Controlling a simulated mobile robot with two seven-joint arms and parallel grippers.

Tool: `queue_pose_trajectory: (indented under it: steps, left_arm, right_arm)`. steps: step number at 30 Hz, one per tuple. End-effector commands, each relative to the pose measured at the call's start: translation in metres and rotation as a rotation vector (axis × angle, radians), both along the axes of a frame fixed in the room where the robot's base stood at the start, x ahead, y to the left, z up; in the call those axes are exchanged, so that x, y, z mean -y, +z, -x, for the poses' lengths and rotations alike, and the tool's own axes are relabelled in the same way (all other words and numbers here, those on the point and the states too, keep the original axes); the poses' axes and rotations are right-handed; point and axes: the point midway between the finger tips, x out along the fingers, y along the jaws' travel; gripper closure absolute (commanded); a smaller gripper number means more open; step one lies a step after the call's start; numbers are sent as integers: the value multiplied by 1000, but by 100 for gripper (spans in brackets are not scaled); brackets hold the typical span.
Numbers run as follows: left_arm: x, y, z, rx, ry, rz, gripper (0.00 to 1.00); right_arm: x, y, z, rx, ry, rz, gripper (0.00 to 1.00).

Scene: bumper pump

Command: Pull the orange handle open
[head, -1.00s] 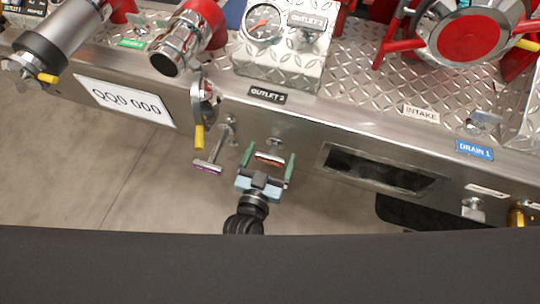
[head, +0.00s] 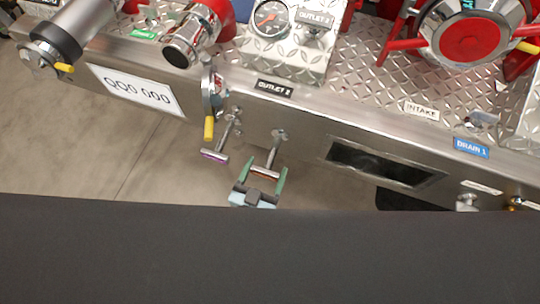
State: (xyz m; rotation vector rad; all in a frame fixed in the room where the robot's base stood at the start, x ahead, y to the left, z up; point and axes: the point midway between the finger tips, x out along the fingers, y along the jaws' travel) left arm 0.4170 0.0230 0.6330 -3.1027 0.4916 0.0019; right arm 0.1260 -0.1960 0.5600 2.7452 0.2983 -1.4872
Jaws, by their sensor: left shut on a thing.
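The orange handle (head: 265,173) is a short copper-orange crossbar on a metal rod that sticks out from the front of the steel bumper. A clear length of the rod shows between the bar and the panel. My left gripper (head: 263,169), with green fingers, is shut on the orange handle, one finger at each end of the bar. The gripper's wrist is hidden behind the dark edge at the bottom. My right gripper is not in view.
A similar purple handle (head: 215,156) on its own rod is close by on the left. A yellow-tipped lever (head: 209,127) hangs above it. A rectangular recess (head: 384,163) is in the panel to the right. Open floor lies below the bumper on the left.

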Motion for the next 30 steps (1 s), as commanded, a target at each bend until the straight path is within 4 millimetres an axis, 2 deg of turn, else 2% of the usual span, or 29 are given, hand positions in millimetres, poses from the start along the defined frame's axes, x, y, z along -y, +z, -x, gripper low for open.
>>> queue_pose_trajectory:
  steps: [9,10,15,24,30]
  left_arm:
    - [-1,-2,5,-2,0,-2,68]
    - [-1,-2,5,-2,0,-2,25]
    - [-1,-1,5,-1,0,0,5]
    - [-2,-1,6,0,0,0,5]
    - [-9,-1,29,-3,-1,0,5]
  right_arm:
    - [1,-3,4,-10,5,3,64]
    - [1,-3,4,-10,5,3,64]
    - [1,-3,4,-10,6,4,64]
    - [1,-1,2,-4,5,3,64]
    - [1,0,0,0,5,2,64]
